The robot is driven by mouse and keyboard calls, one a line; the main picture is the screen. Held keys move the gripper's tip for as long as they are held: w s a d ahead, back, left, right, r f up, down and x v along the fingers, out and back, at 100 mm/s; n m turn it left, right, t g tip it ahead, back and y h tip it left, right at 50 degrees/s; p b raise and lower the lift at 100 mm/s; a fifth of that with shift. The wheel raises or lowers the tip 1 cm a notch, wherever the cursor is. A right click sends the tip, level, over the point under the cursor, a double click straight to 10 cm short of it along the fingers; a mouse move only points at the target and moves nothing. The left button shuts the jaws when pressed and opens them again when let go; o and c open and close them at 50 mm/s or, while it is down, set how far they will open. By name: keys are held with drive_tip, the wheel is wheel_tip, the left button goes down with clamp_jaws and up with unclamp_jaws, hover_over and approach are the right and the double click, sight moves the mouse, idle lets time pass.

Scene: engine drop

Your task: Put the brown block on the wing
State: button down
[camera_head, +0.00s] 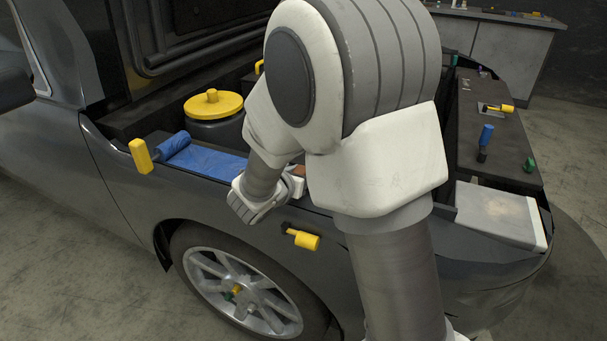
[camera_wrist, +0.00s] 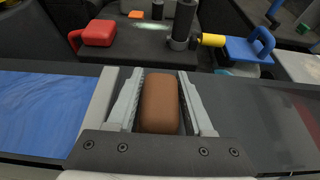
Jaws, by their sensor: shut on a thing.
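The brown block (camera_wrist: 160,104) is upright in the picture between the two fingers of my gripper (camera_wrist: 160,92) in the wrist view. The gripper is shut on it. In the head view only a small brown patch of the block (camera_head: 299,169) shows beside my gripper (camera_head: 292,180), and my arm hides the rest. The wing is the dark grey front side panel (camera_head: 185,202) of the car. The block is over or close to its top edge. I cannot tell whether it touches the wing.
A blue cloth (camera_head: 210,162) lies on the wing left of the gripper. A yellow block-shaped handle (camera_head: 141,156) stands at the edge. A yellow-capped reservoir (camera_head: 212,103) is behind. A red can (camera_wrist: 98,33) and a blue-handled part (camera_wrist: 250,48) lie beyond the block.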

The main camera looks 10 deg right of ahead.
drive_tip(key=shift+f, duration=0.2)
drive_tip(key=shift+c, duration=1.5)
unclamp_jaws()
drive_tip(key=shift+r, duration=0.1)
